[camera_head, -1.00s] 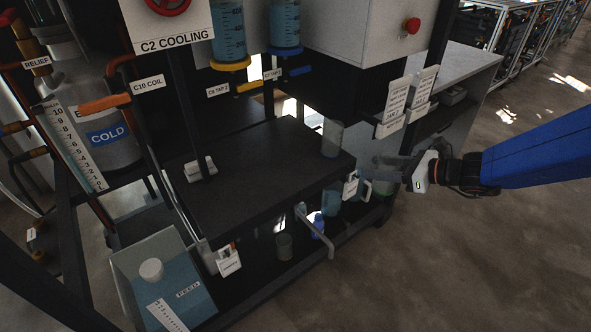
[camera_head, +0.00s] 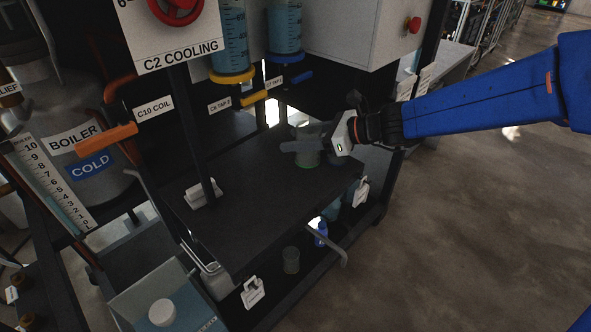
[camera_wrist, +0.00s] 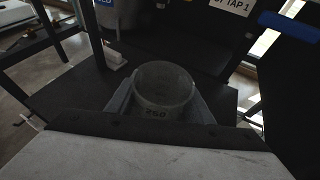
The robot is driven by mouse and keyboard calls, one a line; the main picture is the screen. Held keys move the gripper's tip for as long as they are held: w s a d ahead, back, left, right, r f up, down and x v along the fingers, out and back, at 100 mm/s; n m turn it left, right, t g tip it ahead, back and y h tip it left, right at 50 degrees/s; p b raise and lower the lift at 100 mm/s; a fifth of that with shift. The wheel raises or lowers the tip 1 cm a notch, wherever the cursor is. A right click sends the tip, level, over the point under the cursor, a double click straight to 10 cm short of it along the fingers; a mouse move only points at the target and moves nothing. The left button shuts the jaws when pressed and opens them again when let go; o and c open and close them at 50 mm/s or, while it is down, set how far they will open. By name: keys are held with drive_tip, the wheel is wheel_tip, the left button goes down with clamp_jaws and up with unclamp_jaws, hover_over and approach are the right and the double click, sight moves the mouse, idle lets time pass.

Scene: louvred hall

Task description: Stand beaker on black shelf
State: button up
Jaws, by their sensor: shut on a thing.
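A clear glass beaker (camera_head: 308,159) is between the fingers of my gripper (camera_head: 303,146), over the black shelf (camera_head: 250,195). Its base shows a greenish rim against the shelf top; I cannot tell whether it touches. In the wrist view the beaker (camera_wrist: 165,88) stands upright between both fingers, with its open rim toward me and dark printing that looks like 250 on its front. It looks empty. My gripper is shut on it, and the fingers hide part of its side in the head view. The black shelf also shows in the wrist view (camera_wrist: 72,93).
A white block (camera_head: 202,194) sits at the post's foot on the shelf. Two blue cylinders with a yellow tap handle (camera_head: 254,97) and a blue one hang behind. Below are a blue bottle (camera_head: 321,234) and a small glass (camera_head: 291,260). The shelf's front middle is clear.

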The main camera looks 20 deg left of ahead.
drive_tip(key=shift+f, duration=3.95)
drive_tip(key=shift+f, duration=0.15)
drive_tip(key=o, duration=1.3)
drive_tip(key=shift+d+r, duration=0.2)
drive_tip(key=shift+r, duration=0.05)
drive_tip(key=v, duration=1.1)
drive_tip(key=shift+d+r, duration=0.1)
drive_tip(key=shift+d, duration=0.2)
drive_tip(key=shift+d, duration=0.1)
